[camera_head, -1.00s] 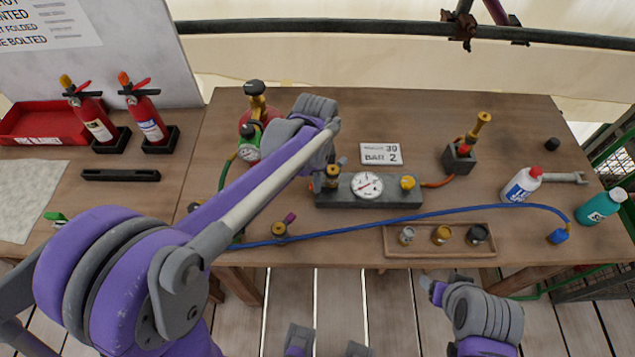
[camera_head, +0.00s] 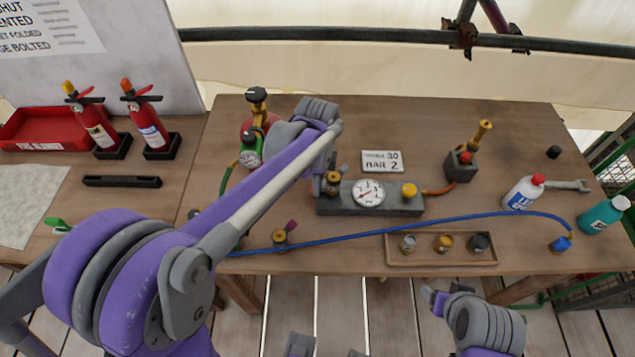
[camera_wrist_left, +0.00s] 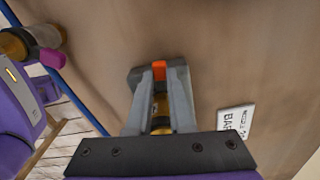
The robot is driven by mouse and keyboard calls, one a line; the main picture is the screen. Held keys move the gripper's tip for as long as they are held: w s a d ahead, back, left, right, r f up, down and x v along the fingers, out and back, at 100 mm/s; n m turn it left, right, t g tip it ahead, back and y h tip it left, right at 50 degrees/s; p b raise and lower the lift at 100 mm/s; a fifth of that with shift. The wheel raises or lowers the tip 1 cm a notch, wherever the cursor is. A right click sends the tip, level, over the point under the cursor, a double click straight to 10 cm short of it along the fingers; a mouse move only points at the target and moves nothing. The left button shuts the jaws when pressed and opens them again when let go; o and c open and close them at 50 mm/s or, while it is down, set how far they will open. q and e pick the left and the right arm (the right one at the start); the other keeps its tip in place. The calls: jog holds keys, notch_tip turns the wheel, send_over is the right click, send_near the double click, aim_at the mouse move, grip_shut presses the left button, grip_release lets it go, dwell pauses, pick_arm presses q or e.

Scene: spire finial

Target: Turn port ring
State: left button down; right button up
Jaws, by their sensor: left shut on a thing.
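A dark grey block (camera_head: 386,208) with a white round gauge (camera_head: 368,193) lies on the table. A brass fitting (camera_head: 333,186) is at its left end. My left gripper (camera_head: 331,182) reaches down to this end. In the left wrist view, my left gripper (camera_wrist_left: 160,75) is shut on a brass piece (camera_wrist_left: 160,108) with a dark band and an orange end (camera_wrist_left: 159,70). I take it for the port ring, though the fingers hide much of it.
A card reading BAR 2 (camera_head: 382,161) lies behind the block. A blue hose (camera_head: 450,216) crosses in front. A wooden tray (camera_head: 440,262) with three small fittings is at the front edge. A fitting with a magenta handle (camera_head: 282,237) stands front left. A green-ringed gauge (camera_head: 250,152) is at left.

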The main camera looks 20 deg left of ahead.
pick_arm(q)
jog(key=c, duration=0.8)
grip_release()
notch_tip(320, 180, up, 11)
jog(key=shift+p, duration=0.4)
pick_arm(e)
jog(key=shift+w+r, duration=0.1)
jog(key=shift+r, duration=0.4)
pick_arm(q)
jog(key=shift+s+f, duration=0.1)
jog(key=shift+f, duration=0.05)
